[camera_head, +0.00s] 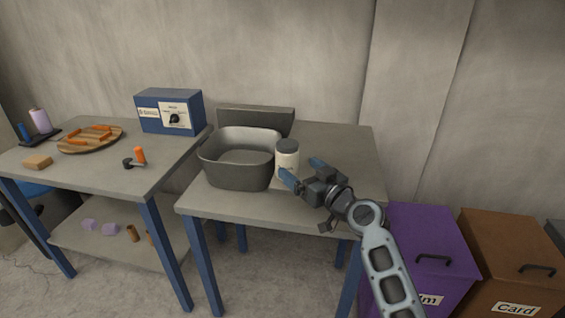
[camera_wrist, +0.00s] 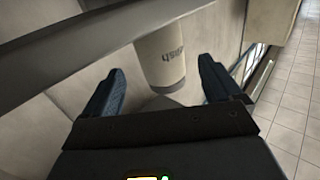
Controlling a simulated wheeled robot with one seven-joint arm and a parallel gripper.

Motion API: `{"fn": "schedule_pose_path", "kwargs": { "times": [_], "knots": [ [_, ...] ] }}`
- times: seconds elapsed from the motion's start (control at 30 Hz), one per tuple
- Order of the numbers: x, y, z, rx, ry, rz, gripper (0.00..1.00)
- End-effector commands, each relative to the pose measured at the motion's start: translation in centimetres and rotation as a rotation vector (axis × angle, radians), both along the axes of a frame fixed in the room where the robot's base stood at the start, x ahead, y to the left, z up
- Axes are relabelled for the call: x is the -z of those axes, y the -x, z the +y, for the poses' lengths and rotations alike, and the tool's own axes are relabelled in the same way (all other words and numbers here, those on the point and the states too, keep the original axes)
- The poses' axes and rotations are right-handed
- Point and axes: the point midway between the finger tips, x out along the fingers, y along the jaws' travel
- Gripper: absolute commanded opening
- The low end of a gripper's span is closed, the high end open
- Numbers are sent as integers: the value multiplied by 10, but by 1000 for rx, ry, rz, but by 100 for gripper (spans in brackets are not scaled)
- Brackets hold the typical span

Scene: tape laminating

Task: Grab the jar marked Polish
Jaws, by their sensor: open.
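The jar (camera_head: 287,158) is cream with a dark grey lid and stands upright on the right table (camera_head: 345,150), just right of the grey tub. In the wrist view the jar (camera_wrist: 162,58) shows a label ending in "ish"; the rest of the word is turned out of sight. My gripper (camera_head: 302,168) is open and reaches toward the jar from the right. In the wrist view the jar lies ahead, between the lines of the two blue fingers (camera_wrist: 160,82). The fingers are not closed on it, and I cannot tell whether one touches it.
The grey tub (camera_head: 236,172) stands close against the jar's left side. A dark panel (camera_head: 256,117) stands behind it. The left table (camera_head: 85,172) holds a blue box (camera_head: 169,111), a wooden board (camera_head: 91,139) and small tools. Purple (camera_head: 433,235) and brown (camera_head: 512,255) bins stand at right.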

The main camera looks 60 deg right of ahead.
Motion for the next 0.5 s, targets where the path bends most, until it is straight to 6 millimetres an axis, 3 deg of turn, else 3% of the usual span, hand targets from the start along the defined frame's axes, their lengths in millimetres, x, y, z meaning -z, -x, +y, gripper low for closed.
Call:
{"fn": "schedule_pose_path", "kwargs": {
  "times": [0.5],
  "knots": [
    [-10, -53, -25, 0, 3, -3, 92]
  ]
}}
